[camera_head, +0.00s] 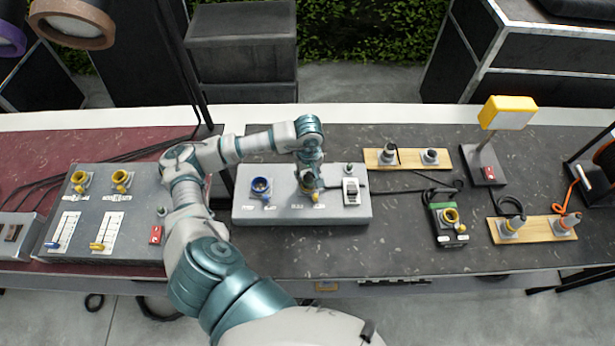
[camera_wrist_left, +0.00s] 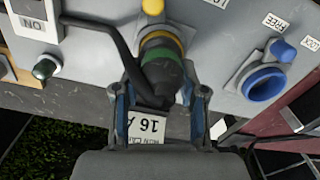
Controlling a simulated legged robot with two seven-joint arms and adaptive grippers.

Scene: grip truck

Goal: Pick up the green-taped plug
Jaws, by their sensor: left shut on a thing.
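The green-taped plug (camera_wrist_left: 162,68) shows in the left wrist view as a dark plug with a green band. It lies in line with a yellow-ringed socket (camera_wrist_left: 165,40) on a grey panel box, and its black cable bends off to the left. My left gripper (camera_wrist_left: 163,98) is shut on the plug, one blue finger on each side. In the head view my left gripper (camera_head: 309,183) points down over the middle of the grey box (camera_head: 285,214) and mostly hides the plug. Whether the plug is fully seated cannot be told. My right gripper is not in view.
A blue socket (camera_wrist_left: 265,83) sits beside the plug on the same box. A white switch unit (camera_head: 351,191) stands close to the gripper on its right. Wooden boards (camera_head: 408,158) with connectors and a yellow lamp (camera_head: 508,113) are farther right. The dark table front is clear.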

